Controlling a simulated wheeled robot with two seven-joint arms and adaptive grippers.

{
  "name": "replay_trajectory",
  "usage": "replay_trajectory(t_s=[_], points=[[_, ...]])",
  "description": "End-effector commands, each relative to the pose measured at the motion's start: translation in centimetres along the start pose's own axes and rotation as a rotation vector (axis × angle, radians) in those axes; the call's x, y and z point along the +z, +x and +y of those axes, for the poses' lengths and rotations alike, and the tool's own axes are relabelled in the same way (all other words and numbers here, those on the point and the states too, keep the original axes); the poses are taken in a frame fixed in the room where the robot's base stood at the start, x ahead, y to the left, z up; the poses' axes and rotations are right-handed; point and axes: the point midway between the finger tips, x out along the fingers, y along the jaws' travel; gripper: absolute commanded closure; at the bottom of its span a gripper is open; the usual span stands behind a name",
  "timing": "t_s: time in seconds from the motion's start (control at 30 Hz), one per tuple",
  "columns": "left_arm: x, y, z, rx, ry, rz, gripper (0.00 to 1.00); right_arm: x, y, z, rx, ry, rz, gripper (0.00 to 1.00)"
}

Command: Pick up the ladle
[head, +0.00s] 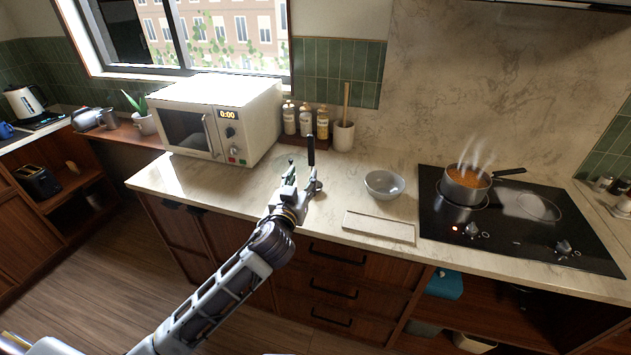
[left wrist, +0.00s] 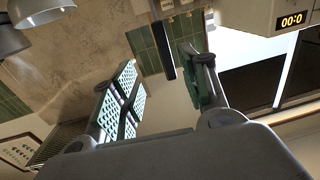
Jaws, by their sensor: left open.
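A dark upright bar (head: 310,150), which looks like the ladle's handle, stands above the counter in front of the bottle rack. It also shows in the left wrist view (left wrist: 163,50), where it lies in the gap between the fingers, closer to the right-hand finger. The ladle's bowl cannot be made out; the lower part is hidden by my gripper in the head view. My left gripper (head: 302,181) is open over the counter, just below the dark bar in the picture. Its two green-padded fingers (left wrist: 160,65) are spread in the left wrist view. My right gripper is not in view.
A microwave (head: 262,115) stands to the left, a bottle rack (head: 296,138) and utensil crock (head: 343,138) behind. A grey bowl (head: 384,186), a pale tray (head: 379,228) and a steaming pot (head: 463,190) on the cooktop (head: 575,225) are to the right.

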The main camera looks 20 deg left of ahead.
Motion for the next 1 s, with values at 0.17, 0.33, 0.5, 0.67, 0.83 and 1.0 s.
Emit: replay_trajectory(t_s=[0.17,0.33,0.5,0.67,0.83,1.0], points=[[0.1,0.0,0.0,-0.001,0.001,-0.001,0.55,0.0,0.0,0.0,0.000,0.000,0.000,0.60],[0.1,0.2,0.0,-0.001,0.001,-0.002,0.55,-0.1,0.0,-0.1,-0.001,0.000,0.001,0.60],[0.0,1.0,0.0,-0.001,0.002,-0.001,0.55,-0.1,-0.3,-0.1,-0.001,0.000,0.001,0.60],[0.0,2.3,0.0,-0.001,0.003,-0.001,0.55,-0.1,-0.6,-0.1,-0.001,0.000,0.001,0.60],[0.0,3.8,-0.1,-0.001,0.002,-0.002,0.55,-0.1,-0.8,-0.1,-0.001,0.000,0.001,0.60],[0.0,5.2,-0.1,-0.001,0.002,-0.002,0.55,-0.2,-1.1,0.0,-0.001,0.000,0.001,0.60]])
